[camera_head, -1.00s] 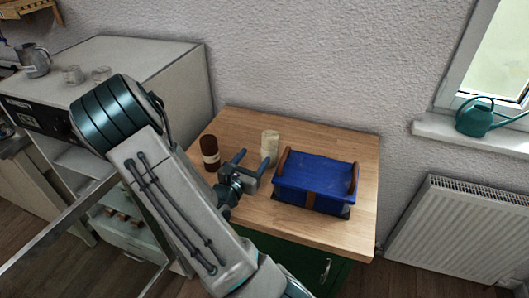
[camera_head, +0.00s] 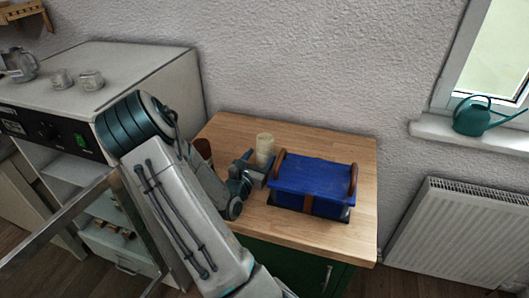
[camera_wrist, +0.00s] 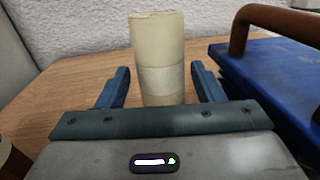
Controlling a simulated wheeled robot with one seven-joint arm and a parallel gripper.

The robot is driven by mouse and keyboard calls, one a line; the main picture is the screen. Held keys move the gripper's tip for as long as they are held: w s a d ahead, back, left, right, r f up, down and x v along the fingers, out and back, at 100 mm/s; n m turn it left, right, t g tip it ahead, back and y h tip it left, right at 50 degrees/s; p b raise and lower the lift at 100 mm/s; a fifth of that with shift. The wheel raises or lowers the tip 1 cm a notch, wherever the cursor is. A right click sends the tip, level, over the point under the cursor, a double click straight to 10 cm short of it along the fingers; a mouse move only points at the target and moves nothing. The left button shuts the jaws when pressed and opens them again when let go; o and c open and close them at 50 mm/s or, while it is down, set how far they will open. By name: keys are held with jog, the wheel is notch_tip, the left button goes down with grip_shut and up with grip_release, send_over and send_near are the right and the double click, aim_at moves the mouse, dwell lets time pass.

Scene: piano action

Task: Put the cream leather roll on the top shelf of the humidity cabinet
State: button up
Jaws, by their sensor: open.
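The cream leather roll (camera_head: 265,149) stands upright on the wooden counter, left of the blue case. In the wrist view the cream roll (camera_wrist: 158,55) with a paler band stands between and just beyond my open fingers, its base hidden behind the gripper body. My gripper (camera_head: 254,168) is open and empty, low over the counter; it also shows in the wrist view (camera_wrist: 160,88). The humidity cabinet (camera_head: 140,72) is at the left with its door (camera_head: 68,216) swung open. Its top shelf (camera_head: 75,168) shows partly; my arm hides some of the inside.
A blue case (camera_head: 315,178) with brown handles stands close right of the roll. A dark brown roll (camera_head: 203,149) stands to the left, partly behind my arm. The counter's back right (camera_head: 345,143) is clear.

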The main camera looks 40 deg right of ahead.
jog(key=x, duration=0.2)
jog(key=p+x, duration=0.1)
jog(key=x, duration=0.2)
jog(key=shift+w+d+r+p, duration=0.1)
jog(key=shift+d+r+p, duration=0.2)
jog(key=shift+d, duration=0.05)
jog(key=c, duration=0.9)
